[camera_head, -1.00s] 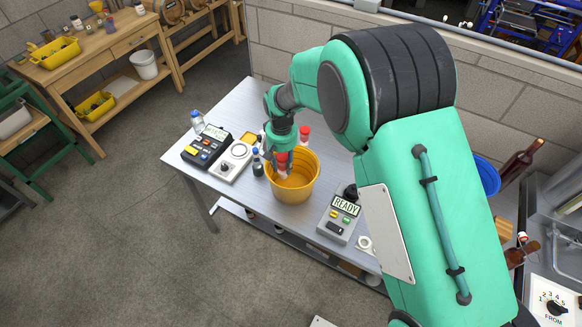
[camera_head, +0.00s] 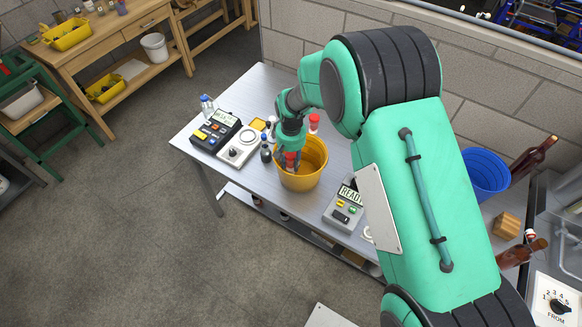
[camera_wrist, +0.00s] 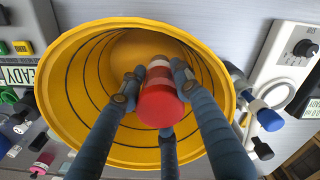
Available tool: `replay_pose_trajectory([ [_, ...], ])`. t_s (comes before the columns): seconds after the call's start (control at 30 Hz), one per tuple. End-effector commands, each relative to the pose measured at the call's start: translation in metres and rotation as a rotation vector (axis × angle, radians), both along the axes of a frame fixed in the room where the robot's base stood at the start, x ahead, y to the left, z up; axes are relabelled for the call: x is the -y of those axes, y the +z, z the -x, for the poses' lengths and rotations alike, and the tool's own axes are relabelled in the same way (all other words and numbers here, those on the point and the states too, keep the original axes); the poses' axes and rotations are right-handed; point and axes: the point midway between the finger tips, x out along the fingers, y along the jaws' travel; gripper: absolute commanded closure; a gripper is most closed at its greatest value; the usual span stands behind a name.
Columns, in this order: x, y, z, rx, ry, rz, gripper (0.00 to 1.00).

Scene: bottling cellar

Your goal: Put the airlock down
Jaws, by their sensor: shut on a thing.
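The airlock, a red-topped piece with red and white bands, is held between the fingers of my gripper (camera_wrist: 157,84). Its red end (camera_wrist: 160,104) faces the camera in the wrist view, and its far end is hidden. In the head view the airlock (camera_head: 291,159) shows as a small red patch at my gripper (camera_head: 289,152), at the left part of the yellow bucket's mouth. The yellow bucket (camera_head: 302,180) stands upright on the table. I cannot tell whether the airlock touches the bucket's inside.
The grey table (camera_head: 255,95) has free room behind the bucket. A dark keypad device (camera_head: 215,132), a white dial device (camera_head: 241,146) and small bottles stand left of it. A READY box (camera_head: 345,208) is to the right. A red-capped item (camera_head: 314,123) stands behind.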

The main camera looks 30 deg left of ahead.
Motion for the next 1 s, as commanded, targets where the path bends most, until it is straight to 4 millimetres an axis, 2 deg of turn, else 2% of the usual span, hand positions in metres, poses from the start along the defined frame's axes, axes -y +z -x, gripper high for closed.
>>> replay_pose_trajectory([
  [0.3, 0.0, -0.032, 0.0, -0.001, 0.0, 0.001, 0.95],
  [0.8, 0.0, -0.039, 0.0, -0.001, 0.0, 0.001, 0.95],
  [0.83, 0.0, -0.038, 0.0, -0.001, 0.0, 0.001, 0.64],
  [0.87, 0.0, -0.038, 0.0, -0.001, 0.0, 0.001, 0.6],
  [1.0, 0.0, -0.038, 0.0, -0.001, 0.0, 0.001, 0.6],
])
